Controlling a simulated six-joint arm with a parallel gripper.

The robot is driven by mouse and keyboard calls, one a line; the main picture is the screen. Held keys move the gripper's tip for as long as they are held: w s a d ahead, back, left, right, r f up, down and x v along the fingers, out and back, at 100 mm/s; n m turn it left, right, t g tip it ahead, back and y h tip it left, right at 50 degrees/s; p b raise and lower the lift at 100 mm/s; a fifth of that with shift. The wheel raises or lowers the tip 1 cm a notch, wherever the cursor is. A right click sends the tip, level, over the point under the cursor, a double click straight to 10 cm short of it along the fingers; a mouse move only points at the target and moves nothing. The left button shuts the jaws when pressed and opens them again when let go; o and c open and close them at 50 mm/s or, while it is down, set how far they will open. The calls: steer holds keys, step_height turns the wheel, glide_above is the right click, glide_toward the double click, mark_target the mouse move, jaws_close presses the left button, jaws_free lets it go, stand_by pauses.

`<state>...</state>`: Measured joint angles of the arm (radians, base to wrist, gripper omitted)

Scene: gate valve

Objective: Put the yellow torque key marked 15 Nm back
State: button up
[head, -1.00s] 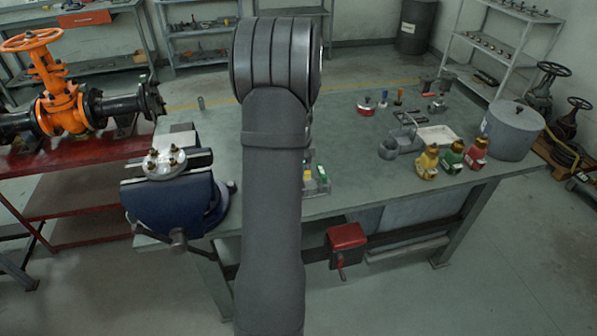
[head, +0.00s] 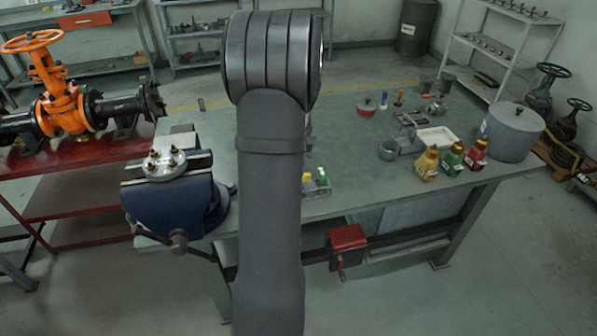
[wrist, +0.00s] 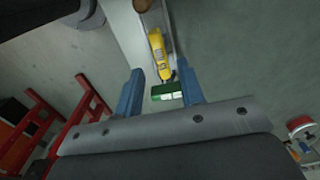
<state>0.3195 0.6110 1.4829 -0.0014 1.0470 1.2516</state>
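A small grey rack (head: 319,191) stands near the front edge of the bench, just right of my arm. A yellow handle (head: 307,178) and a green handle (head: 322,174) show at it. In the wrist view a yellow tool (wrist: 157,48) lies ahead of my gripper (wrist: 160,66), with a green block-like piece (wrist: 166,91) nearer, between the blue fingers. The fingers are apart and I see nothing clamped between them. The 15 Nm marking is not readable. In the head view my arm hides the gripper.
A blue vise (head: 172,210) with a studded flange (head: 165,163) stands left of my arm. Yellow, green and red bottles (head: 453,160) and a grey pot (head: 512,132) stand at the bench's right. The middle of the bench (head: 345,150) is mostly clear.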

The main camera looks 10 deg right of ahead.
step_height(320, 180, up, 8)
steer(key=shift+f, duration=0.25)
steer(key=shift+f, duration=4.1)
